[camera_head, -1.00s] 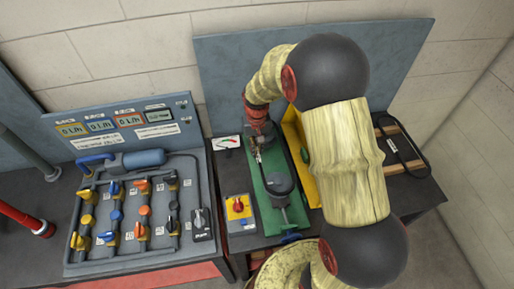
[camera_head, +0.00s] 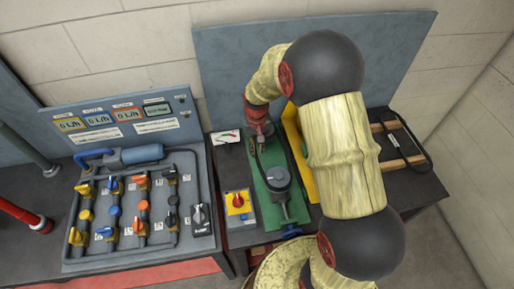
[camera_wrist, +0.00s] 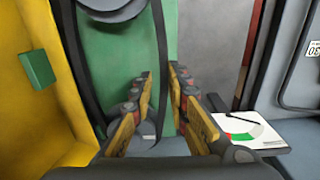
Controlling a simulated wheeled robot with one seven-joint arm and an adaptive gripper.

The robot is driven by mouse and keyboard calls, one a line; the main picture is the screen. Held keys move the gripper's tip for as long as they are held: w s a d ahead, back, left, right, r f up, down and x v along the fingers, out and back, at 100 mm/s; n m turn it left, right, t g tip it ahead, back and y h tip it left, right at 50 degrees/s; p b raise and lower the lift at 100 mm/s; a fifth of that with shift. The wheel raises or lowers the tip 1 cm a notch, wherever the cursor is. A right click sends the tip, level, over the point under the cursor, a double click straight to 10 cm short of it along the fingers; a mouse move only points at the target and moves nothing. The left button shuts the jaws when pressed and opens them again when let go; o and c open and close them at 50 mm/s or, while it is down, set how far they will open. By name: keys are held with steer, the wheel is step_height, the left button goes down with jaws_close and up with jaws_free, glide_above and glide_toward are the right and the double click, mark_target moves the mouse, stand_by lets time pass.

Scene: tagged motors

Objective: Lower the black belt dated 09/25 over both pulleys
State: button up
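My gripper (camera_wrist: 161,72) points down at the far end of the green base plate (camera_head: 293,211). In the wrist view its two fingers stand apart with a gap between the tips. A black belt (camera_wrist: 163,45) runs as a loop there, one strand passing in line with the gap and the other along the left; neither looks clamped. The near pulley (camera_head: 277,178) is a dark round part inside the loop.
A yellow guard panel (camera_head: 301,160) stands right of the plate, near my arm. A gauge (camera_head: 226,137) and a red-knob switch box (camera_head: 239,203) are left. Another black belt (camera_head: 422,146) lies on a wooden rack (camera_head: 386,127) at right. A valve panel (camera_head: 187,245) fills the left.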

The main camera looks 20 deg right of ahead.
steer(key=o, duration=0.3)
step_height(320, 180, up, 12)
stand_by(0.7)
steer(key=s+a+r+n+t, duration=0.1)
steer(key=s+a+r+t, duration=0.1)
steer(key=s+r, duration=0.6)
steer(key=s+a+r+n+t, duration=0.1)
steer(key=s+a+r+t, duration=0.2)
steer(key=s+r, duration=0.6)
steer(key=s, duration=0.7)
steer(key=shift+s+a+r+t, duration=0.25)
steer(key=shift+s+r+t, duration=0.05)
